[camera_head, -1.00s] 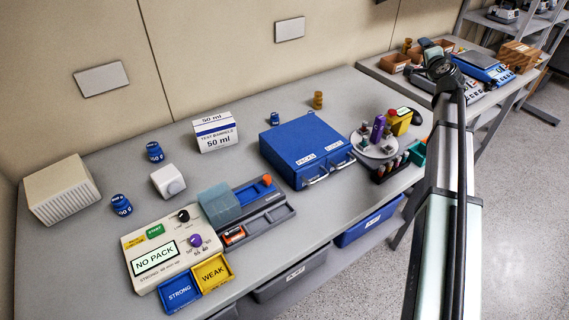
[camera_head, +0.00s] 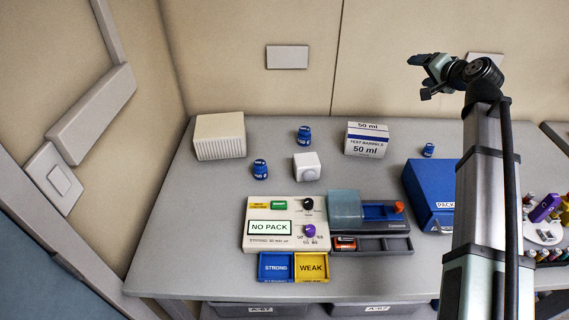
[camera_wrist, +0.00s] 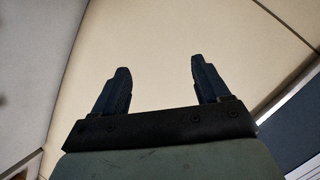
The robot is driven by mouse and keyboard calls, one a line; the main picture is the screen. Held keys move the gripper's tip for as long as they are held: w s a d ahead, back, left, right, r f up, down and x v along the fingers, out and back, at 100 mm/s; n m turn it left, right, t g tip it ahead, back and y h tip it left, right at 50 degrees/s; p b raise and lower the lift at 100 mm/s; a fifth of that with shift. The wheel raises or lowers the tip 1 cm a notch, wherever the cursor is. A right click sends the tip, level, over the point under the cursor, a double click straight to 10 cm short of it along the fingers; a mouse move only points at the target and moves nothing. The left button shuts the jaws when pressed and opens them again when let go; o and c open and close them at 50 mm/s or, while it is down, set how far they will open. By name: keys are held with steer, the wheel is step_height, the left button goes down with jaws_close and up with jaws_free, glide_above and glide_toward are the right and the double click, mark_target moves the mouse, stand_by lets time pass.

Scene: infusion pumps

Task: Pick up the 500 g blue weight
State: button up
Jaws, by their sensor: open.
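My gripper (camera_head: 419,78) is high above the back of the table, in front of the wall and well apart from the weights. In the wrist view my gripper (camera_wrist: 160,82) is open and empty, facing bare wall.
The pack tester (camera_head: 283,222) and blue case (camera_head: 428,195) are nearer the front. The table's left end (camera_head: 185,240) is clear.

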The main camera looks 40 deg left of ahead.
steer(key=s+a+f+n+g, duration=0.3)
steer(key=s+a+f+n, duration=0.1)
steer(key=s+a, duration=0.6)
steer(key=n+g+h, duration=0.4)
steer(key=n+h, duration=0.3)
steer(key=n, duration=0.4)
glide_toward(260, 164)
steer(key=x, duration=0.6)
steer(key=shift+w+a+f, duration=0.1)
steer(key=shift+a, duration=0.05)
steer(key=shift+t, duration=0.3)
steer(key=shift+x, duration=2.95)
jaws_close()
